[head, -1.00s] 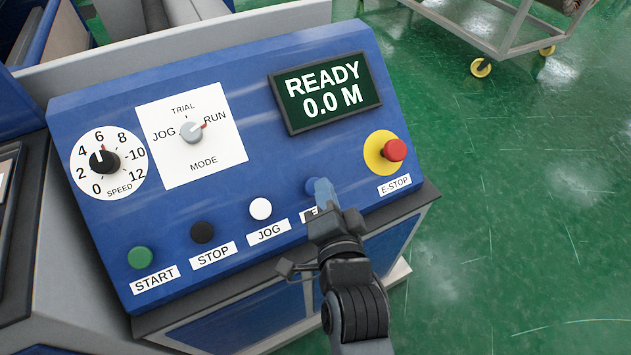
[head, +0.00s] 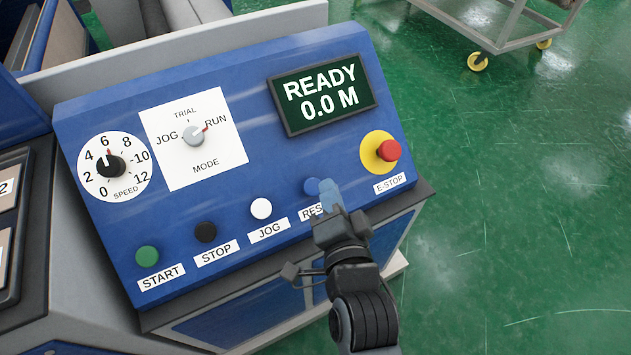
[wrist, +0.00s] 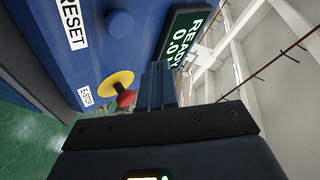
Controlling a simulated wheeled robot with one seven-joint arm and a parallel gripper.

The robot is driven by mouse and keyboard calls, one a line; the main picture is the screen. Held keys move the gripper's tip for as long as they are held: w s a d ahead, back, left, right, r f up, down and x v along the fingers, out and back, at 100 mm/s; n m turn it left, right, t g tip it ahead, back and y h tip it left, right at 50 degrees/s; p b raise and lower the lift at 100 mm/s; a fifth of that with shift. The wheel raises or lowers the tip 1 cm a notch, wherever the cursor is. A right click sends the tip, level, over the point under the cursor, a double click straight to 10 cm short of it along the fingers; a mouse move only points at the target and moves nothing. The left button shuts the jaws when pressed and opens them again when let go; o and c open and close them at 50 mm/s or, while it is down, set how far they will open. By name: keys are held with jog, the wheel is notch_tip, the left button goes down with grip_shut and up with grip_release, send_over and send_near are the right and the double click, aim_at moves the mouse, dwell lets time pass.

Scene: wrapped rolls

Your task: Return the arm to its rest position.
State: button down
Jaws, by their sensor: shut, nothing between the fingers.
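My gripper (head: 328,193) is shut and empty, in front of the blue control panel (head: 250,110) beside the blue RESET button (head: 312,186). In the head view it partly covers the RESET label. In the wrist view my gripper's fingers (wrist: 157,85) are closed together, and the RESET button (wrist: 119,23) stands apart from them at upper left. The red E-STOP button (head: 389,150) is to the right of my gripper. It also shows in the wrist view (wrist: 126,98), close beside the fingers.
The display (head: 321,92) reads READY 0.0 M. A speed dial (head: 110,166), mode knob (head: 194,136) and START (head: 147,256), STOP (head: 205,232) and JOG (head: 261,208) buttons share the panel. A wheeled cart (head: 490,30) stands at upper right. The green floor (head: 520,200) at right is clear.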

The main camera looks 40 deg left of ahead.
jog(key=s+d+f+n+t+h, duration=0.1)
jog(key=s+d+h, duration=0.1)
jog(key=d, duration=0.8)
jog(key=s+d+f+t+h, duration=0.1)
jog(key=s+d+f+h, duration=0.15)
jog(key=d, duration=0.65)
jog(key=s+d+n+t+h, duration=0.1)
jog(key=s+d, duration=0.1)
jog(key=d, duration=0.8)
jog(key=s+d+r+h, duration=0.3)
jog(key=s+d+r, duration=0.2)
jog(key=s, duration=0.5)
jog(key=s+d+r+t+h, duration=0.1)
jog(key=s+d+r+h, duration=0.3)
jog(key=s+d, duration=0.3)
jog(key=v, duration=0.4)
jog(key=shift+d+r, duration=0.15)
jog(key=shift+r, duration=0.15)
